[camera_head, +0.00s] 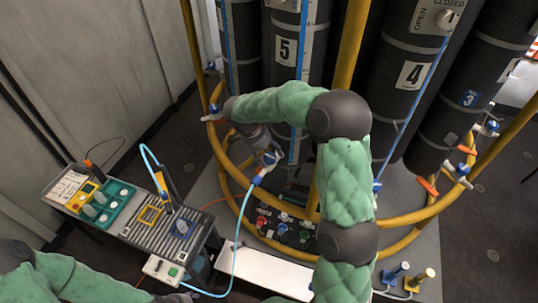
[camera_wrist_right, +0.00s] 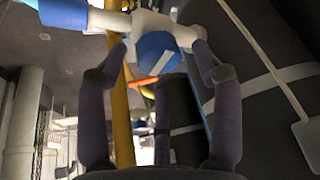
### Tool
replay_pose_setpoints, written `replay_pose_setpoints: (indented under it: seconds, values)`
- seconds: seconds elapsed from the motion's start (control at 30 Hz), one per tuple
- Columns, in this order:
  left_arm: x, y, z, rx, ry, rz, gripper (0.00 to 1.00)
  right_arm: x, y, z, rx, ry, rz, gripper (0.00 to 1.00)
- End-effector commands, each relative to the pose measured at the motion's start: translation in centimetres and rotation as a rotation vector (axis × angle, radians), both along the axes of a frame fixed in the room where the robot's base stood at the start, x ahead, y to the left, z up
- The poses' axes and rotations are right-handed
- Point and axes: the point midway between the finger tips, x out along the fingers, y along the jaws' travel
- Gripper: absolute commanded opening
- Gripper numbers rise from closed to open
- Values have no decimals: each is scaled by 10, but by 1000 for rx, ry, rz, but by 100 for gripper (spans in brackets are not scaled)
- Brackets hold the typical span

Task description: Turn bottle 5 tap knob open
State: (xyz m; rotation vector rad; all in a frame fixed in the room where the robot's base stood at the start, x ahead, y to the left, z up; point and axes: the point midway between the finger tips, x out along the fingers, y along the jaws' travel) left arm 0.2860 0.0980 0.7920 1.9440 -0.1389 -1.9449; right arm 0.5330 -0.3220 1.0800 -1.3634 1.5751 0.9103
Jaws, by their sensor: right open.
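Bottle 5 (camera_head: 258,45) is a dark upright cylinder with a "5" plate (camera_head: 286,51). A white tap (camera_head: 268,159) sits low in front of it, joined to a blue hose fitting (camera_head: 257,180). In the right wrist view the tap's blue knob (camera_wrist_right: 155,47) has a pale slanted mark. My right gripper (camera_head: 262,150) is open, its fingers on either side of the knob in the wrist view (camera_wrist_right: 158,60); contact is unclear. My left arm enters at bottom left; its gripper (camera_head: 180,297) is cut off by the bottom edge.
Yellow rails (camera_head: 225,165) ring the bottles. A light-blue hose (camera_head: 236,240) loops down from the tap. A cart (camera_head: 140,225) with trays stands at left. Bottle 4 (camera_head: 385,110) stands to the right. Coloured fittings (camera_head: 287,229) lie behind a white ledge (camera_head: 262,272).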

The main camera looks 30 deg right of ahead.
Motion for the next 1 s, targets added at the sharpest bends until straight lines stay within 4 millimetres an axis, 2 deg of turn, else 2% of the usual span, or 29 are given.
replay_pose_setpoints:
  seconds: [0.13,0.43,0.47,0.6,0.63,1.0]
  values:
    - [0,0,-1,0,0,0,57,-1,-4,-8,0,0,0,66]
    - [0,0,-1,0,-1,0,57,-1,-4,-10,0,0,0,66]
    - [0,0,-1,0,-1,0,57,-1,-4,-10,0,0,0,60]
    - [0,0,-1,0,0,0,57,-1,-4,-10,0,0,0,21]
    - [0,0,-1,0,0,0,57,0,-5,-10,-1,-1,0,14]
    - [0,0,-6,0,0,0,57,0,-7,-9,-5,-5,27,13]
